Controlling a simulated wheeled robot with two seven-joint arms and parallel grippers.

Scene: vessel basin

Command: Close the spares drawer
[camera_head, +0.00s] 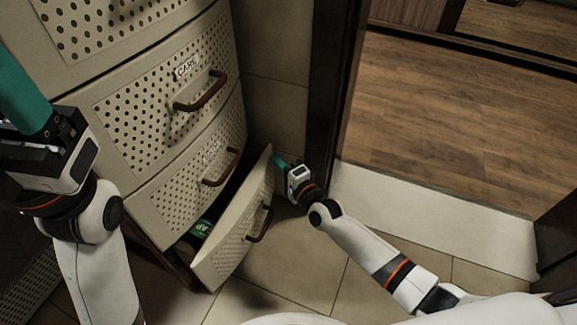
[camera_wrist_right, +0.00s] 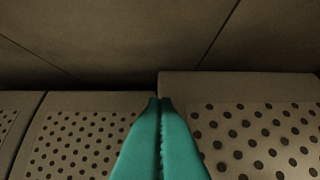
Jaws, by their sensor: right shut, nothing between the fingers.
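The lowest drawer (camera_head: 236,228) of the beige perforated cabinet stands pulled out, with its brown handle facing right. I take it for the spares drawer; no label shows on its front. My right gripper (camera_head: 280,161) is shut and empty, beside the far top corner of the drawer front; I cannot tell if it touches. In the right wrist view its teal fingers (camera_wrist_right: 160,108) are together, with perforated panels on both sides. My left gripper (camera_head: 18,90) is at the left edge in front of the cabinet, its fingertips cut off, so its opening is unclear.
Above are closed drawers, one labelled CARE (camera_head: 168,95) and one (camera_head: 195,165) with a label too small to read, each with a protruding handle. A green item (camera_head: 202,228) lies in the open drawer. A dark door frame (camera_head: 331,90) stands right of the cabinet.

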